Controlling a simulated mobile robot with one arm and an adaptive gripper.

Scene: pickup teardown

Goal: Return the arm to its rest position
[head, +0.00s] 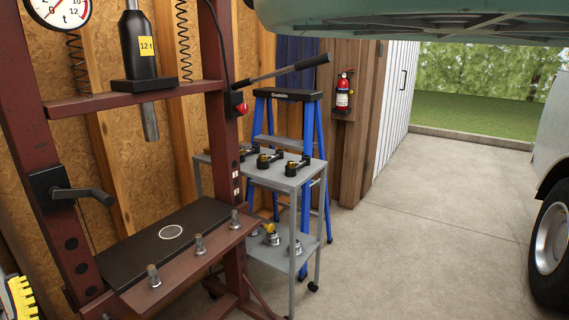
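My arm and my gripper do not show in the head view, so I cannot see the arm's pose or whether anything is held. The task names no other object. A dark red shop press (226,145) stands close at the left, with a black bed plate (165,236) and several metal pins along its front beam.
A grey cart (262,177) with black-and-brass parts stands beyond the press, before a blue stepladder (308,150). A red extinguisher (343,92) hangs on the wall. A raised pickup (552,175) is at the right and overhead. The concrete floor (430,230) between is clear.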

